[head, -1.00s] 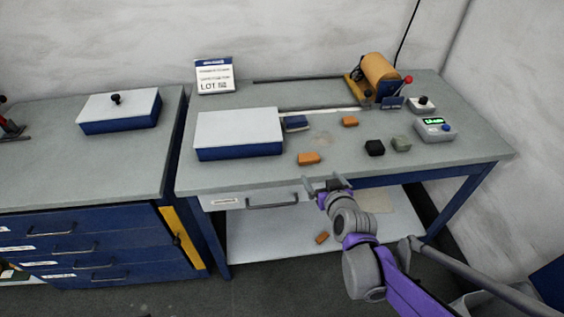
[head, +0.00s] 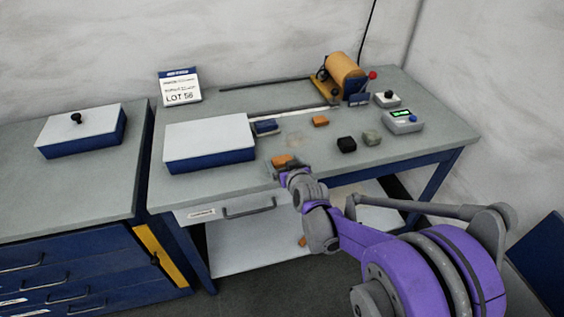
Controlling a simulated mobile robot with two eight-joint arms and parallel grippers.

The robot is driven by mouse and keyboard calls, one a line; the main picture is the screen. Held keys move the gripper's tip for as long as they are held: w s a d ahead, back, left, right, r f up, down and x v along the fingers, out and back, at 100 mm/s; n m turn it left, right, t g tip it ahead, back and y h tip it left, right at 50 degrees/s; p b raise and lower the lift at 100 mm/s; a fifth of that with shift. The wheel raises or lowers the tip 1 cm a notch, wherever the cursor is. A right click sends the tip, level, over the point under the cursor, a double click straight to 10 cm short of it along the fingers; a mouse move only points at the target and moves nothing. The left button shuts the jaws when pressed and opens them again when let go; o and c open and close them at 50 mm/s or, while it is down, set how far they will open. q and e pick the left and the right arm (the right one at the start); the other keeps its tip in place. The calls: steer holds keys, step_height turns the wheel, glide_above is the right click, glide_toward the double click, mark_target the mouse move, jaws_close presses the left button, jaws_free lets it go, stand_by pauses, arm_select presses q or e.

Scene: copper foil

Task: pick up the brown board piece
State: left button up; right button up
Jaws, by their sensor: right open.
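Brown board pieces show in the head view. One brown piece (head: 282,159) lies near the front of the right-hand table, beside the large white-lidded box. A second brown piece (head: 320,121) lies farther back, and a third (head: 302,241) is on the lower shelf, partly hidden by my arm. My right gripper (head: 288,168) is open at the front piece, its fingers at that piece's near side and partly covering it. I cannot tell whether they touch it. My left gripper is not in view.
A black block (head: 346,145) and a grey-green block (head: 372,138) lie to the right. A blue block (head: 265,127) sits by the white-lidded box (head: 208,140). A roller device (head: 345,76) and a display unit (head: 403,122) stand behind. The front right tabletop is clear.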

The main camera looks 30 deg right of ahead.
steer(key=shift+w+f, duration=0.25)
steer(key=shift+w, duration=0.2)
steer(key=c, duration=1.1)
